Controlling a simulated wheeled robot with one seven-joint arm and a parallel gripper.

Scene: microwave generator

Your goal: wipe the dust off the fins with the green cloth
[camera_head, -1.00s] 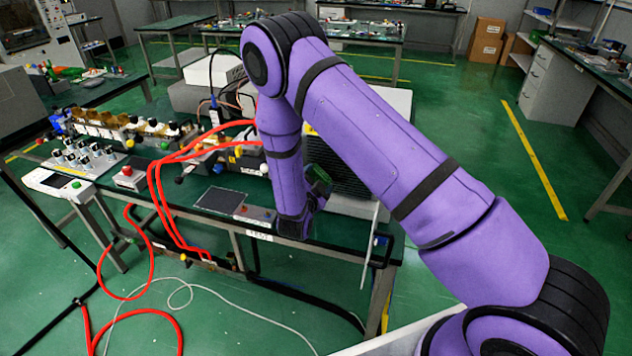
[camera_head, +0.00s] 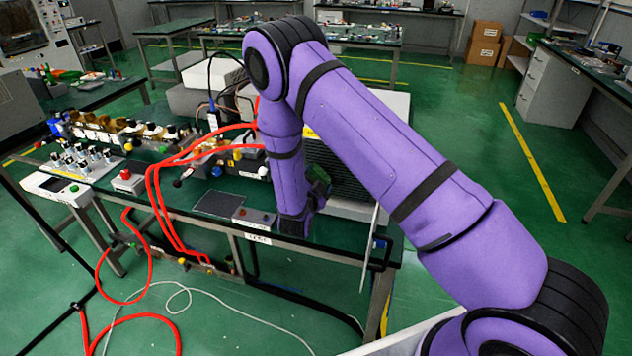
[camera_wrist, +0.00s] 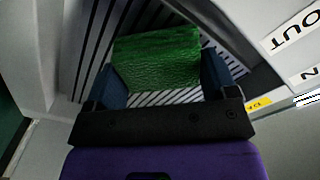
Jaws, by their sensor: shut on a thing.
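The green cloth (camera_wrist: 158,58) is a folded, textured pad, held between the two blue-grey fingers of my gripper (camera_wrist: 158,80) in the wrist view. My gripper is shut on it. The dark fins (camera_wrist: 105,40) show as parallel slats behind and around the cloth. I cannot tell whether the cloth touches them, and no dust can be made out. In the head view the fins (camera_head: 345,178) are a dark ribbed block, partly hidden by my purple arm. A bit of the green cloth (camera_head: 318,174) shows beside my arm's end.
Light walls flank the fins, with an OUT label (camera_wrist: 296,32) at right. On the bench, red hoses (camera_head: 155,195), a dark pad (camera_head: 219,203) and a small switch box (camera_head: 254,216) lie left of my arm. A thin white rod (camera_head: 370,240) stands at the bench's right end.

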